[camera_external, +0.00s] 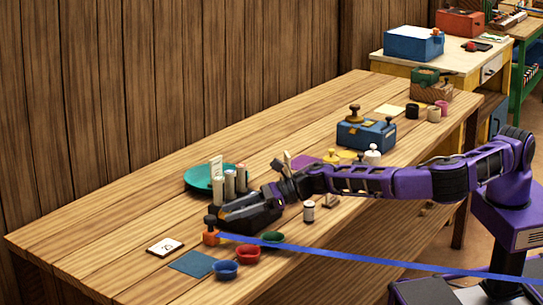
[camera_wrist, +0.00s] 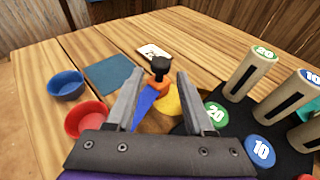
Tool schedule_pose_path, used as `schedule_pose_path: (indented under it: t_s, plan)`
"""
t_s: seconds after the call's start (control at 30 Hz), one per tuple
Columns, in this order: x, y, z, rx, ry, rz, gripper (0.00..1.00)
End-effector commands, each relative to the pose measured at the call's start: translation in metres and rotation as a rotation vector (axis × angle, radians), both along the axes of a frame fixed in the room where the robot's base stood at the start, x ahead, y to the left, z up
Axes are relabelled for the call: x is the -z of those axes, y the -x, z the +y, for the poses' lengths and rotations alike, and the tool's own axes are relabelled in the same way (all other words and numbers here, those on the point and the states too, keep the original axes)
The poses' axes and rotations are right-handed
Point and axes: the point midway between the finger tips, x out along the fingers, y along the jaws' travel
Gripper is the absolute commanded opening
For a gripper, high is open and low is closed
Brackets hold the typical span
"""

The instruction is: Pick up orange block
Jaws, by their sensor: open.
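The orange block (camera_external: 210,238) with a black knob on top stands on the wooden table near its front left part. In the wrist view the orange block (camera_wrist: 158,85) shows ahead, between the two finger lines, with its knob upright. My gripper (camera_external: 222,213) is low over the table, just right of the block. In the wrist view my gripper (camera_wrist: 160,72) has its fingers apart, and nothing is clamped between them. Whether the fingertips reach either side of the block or stop short of it, I cannot tell.
A blue bowl (camera_external: 225,270), a red bowl (camera_external: 247,254) and a green bowl (camera_external: 272,239) stand close by. Labelled cylinders (camera_wrist: 250,75) stand right in the wrist view. A blue strip (camera_external: 380,262) runs right from the block.

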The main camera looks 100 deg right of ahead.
Motion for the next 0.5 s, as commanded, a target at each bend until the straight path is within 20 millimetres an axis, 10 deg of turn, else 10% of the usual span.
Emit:
schedule_pose_path:
  t_s: [0.5]
  plan:
    - [0.015,-0.039,-0.001,-0.001,0.001,0.000,0.53]
